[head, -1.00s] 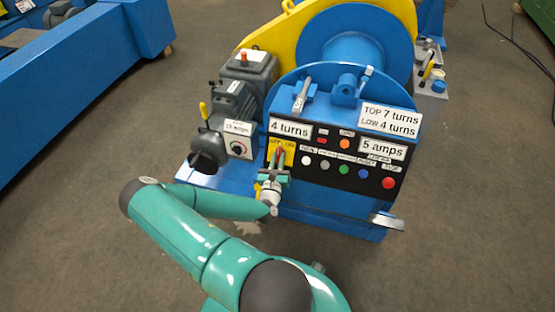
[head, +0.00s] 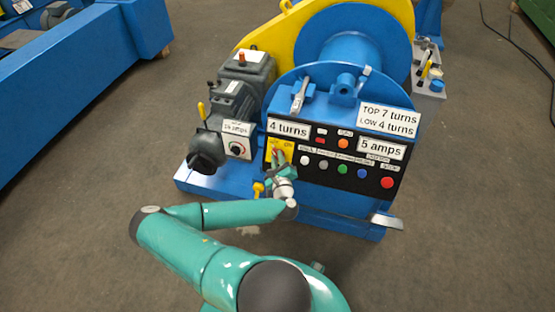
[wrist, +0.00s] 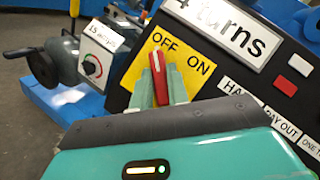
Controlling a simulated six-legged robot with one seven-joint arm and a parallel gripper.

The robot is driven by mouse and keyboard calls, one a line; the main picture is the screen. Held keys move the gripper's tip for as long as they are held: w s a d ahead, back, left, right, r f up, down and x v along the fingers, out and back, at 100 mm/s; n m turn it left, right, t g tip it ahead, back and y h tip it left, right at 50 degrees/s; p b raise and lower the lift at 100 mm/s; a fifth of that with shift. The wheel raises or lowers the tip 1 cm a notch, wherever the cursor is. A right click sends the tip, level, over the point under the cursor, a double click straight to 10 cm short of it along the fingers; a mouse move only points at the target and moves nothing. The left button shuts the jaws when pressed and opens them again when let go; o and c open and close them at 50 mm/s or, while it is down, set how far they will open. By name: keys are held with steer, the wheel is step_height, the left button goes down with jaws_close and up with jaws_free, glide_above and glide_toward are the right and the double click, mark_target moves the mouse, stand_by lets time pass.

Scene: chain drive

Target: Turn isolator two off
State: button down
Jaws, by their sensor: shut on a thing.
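A red switch handle (wrist: 157,82) sits on a yellow plate (wrist: 137,72) marked OFF and ON in the wrist view. The plate (head: 271,144) is at the left end of the black control panel in the head view. No isolator number is readable on it. My gripper (wrist: 160,85) is shut on the red handle, one green finger on each side. The handle's free end points toward the OFF word, left of ON. My gripper (head: 279,158) partly covers the handle and plate in the head view.
Coloured buttons, including a red one (head: 387,182), line the panel to the right. A metal pedal or lever (head: 386,221) sticks out at lower right.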

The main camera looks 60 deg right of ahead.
stand_by(0.3)
steer(key=c, duration=1.4)
jaws_free()
steer(key=shift+o, duration=0.2)
steer(key=shift+s+a, duration=0.1)
steer(key=v, duration=1.1)
steer(key=shift+s+a, duration=0.25)
steer(key=shift+a, duration=0.1)
